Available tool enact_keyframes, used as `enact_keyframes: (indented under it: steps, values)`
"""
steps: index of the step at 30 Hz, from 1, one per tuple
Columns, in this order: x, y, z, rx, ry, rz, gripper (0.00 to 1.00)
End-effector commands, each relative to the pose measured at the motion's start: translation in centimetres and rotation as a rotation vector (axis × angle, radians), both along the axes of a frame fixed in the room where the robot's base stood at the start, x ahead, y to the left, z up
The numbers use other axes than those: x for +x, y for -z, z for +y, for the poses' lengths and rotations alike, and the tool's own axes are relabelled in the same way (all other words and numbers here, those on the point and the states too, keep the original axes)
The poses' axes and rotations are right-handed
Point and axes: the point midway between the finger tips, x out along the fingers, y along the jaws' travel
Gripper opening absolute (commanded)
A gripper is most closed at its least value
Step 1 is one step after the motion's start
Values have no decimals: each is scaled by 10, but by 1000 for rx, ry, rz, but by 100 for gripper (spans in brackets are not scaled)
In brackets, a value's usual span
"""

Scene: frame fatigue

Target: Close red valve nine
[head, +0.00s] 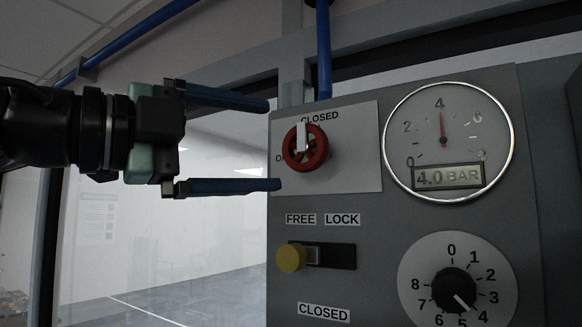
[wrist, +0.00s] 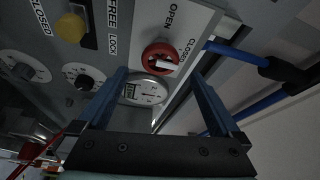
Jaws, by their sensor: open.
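The red valve (head: 318,148) is a small round handwheel on a pale plate on the grey panel. Its white pointer stands upright, towards the word CLOSED; the OPEN label at its left is partly hidden. No number nine is legible by it. My gripper (head: 274,144) comes from the left, level with the wheel, its two blue fingers wide apart, one above and one below the wheel's height. It is open and empty. In the wrist view the red valve (wrist: 150,55) shows beyond and between the fingertips (wrist: 160,73); contact cannot be seen.
A round gauge (head: 449,120) right of the valve reads 4.0 BAR. Below, a yellow knob (head: 290,257) sits at the FREE end of a slot marked FREE and LOCK. A black dial (head: 454,290) is at lower right. A blue pipe (head: 324,50) runs above the panel.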

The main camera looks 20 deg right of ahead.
Motion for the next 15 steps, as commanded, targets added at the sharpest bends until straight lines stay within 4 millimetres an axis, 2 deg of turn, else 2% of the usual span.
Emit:
enact_keyframes:
  steps: [1,6,10,15]
  values:
    - [-3,5,12,0,-4,-1,100]
    - [-10,4,36,0,-2,0,100]
    - [-12,4,46,0,-1,-1,100]
    - [-13,3,48,1,-1,-1,100]
